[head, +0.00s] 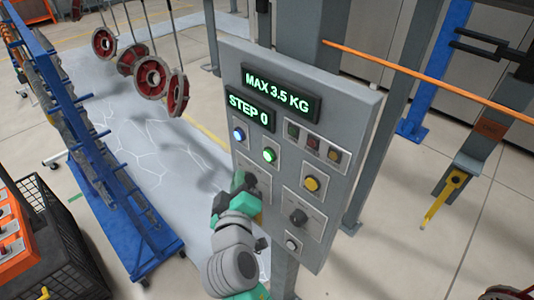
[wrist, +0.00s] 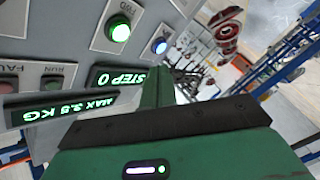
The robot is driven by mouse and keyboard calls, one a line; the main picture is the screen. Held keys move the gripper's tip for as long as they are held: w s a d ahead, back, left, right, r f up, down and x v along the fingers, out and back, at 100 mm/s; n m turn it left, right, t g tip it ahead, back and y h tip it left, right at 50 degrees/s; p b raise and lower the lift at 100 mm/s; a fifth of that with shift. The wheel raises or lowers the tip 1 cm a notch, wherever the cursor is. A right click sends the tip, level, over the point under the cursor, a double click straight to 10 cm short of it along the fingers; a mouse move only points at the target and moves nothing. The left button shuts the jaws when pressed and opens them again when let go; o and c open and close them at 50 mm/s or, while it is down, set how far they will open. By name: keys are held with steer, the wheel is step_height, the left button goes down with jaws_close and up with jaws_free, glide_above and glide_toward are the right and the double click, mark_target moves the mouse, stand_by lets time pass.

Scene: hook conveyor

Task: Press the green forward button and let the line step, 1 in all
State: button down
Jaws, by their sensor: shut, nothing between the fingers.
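The grey control panel (head: 340,100) shows a lit green button (head: 270,155), with a lit blue-white button (head: 238,134) up and left of it. The STEP display (head: 250,110) above them reads 0. My gripper (head: 243,182) is in front of the panel, just below and left of the green button in the head view; its fingers are shut and empty. In the wrist view the panel is upside down, with the glowing green button (wrist: 118,28) above and left of my shut green fingers (wrist: 162,80). A gap shows between fingers and button.
A yellow button (head: 311,183), a black knob (head: 299,216) and a small white button (head: 291,244) sit on the panel. Red wheels (head: 150,75) hang on hooks behind. A blue rack (head: 90,150) stands left, beside a black crate (head: 70,265).

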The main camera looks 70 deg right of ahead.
mark_target(268, 156)
steer(key=s+d+p, duration=0.1)
steer(key=s+d, duration=0.1)
steer(key=d, duration=0.3)
steer(key=shift+s+d+p, duration=0.2)
steer(key=shift+s+p, duration=0.1)
steer(key=shift+s, duration=0.05)
stand_by(1.7)
steer(key=shift+s+d, duration=0.2)
steer(key=shift+d, duration=0.15)
